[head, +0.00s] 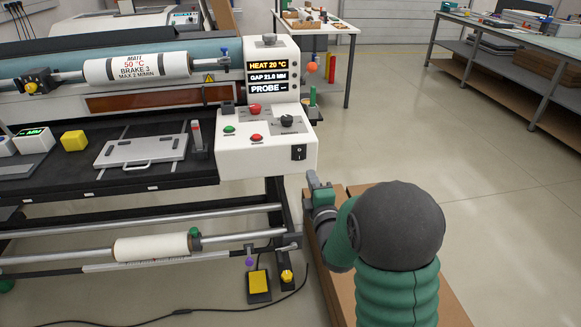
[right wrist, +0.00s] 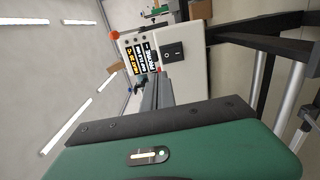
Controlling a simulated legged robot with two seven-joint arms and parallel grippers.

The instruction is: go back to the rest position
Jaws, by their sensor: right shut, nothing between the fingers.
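My right gripper (head: 318,186) is shut and empty. In the head view it is at the end of my green and dark grey right arm, just below and right of the white control box (head: 268,143) of the laminating machine. In the right wrist view the grey fingers (right wrist: 156,92) lie together and point toward that control box (right wrist: 178,55), which appears turned sideways. I cannot tell the exact gap between fingers and box. My left gripper is not in view.
The machine's bed holds a grey plate (head: 140,151) and a yellow block (head: 74,140). A cardboard box (head: 448,300) lies under my right arm. A yellow foot pedal (head: 259,283) and a cable are on the floor. Open floor (head: 470,150) extends right, toward a long workbench (head: 520,40).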

